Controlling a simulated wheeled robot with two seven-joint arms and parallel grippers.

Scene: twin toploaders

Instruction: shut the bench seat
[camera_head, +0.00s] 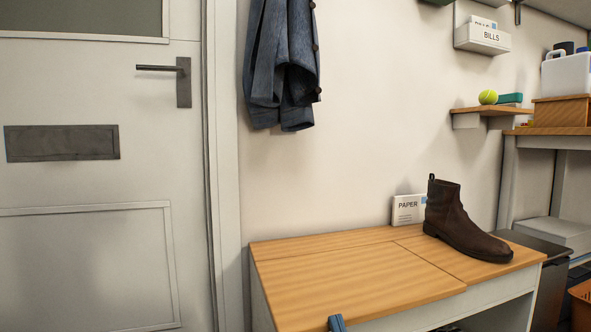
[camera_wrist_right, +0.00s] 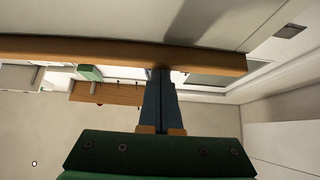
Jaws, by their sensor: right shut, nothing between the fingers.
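The bench seat (camera_head: 350,285) is a light wooden lid on a pale bench at the bottom middle of the head view. It looks level or nearly so; I cannot tell whether it rests fully down. Its pale front edge strip is partly cut off by the frame. My right gripper (camera_head: 336,322) shows as a blue tip at the lid's front edge. In the right wrist view the blue fingers (camera_wrist_right: 158,90) are together and empty, their tips at the wooden edge (camera_wrist_right: 90,49). I cannot tell whether they touch it. My left gripper is out of view.
A brown boot (camera_head: 458,225) stands on the bench's fixed right part, with a PAPER box (camera_head: 408,210) behind it. The lid's top is clear. A jacket (camera_head: 283,65) hangs above, and a grey door (camera_head: 90,185) is at the left. Shelves (camera_head: 495,111) are at the right.

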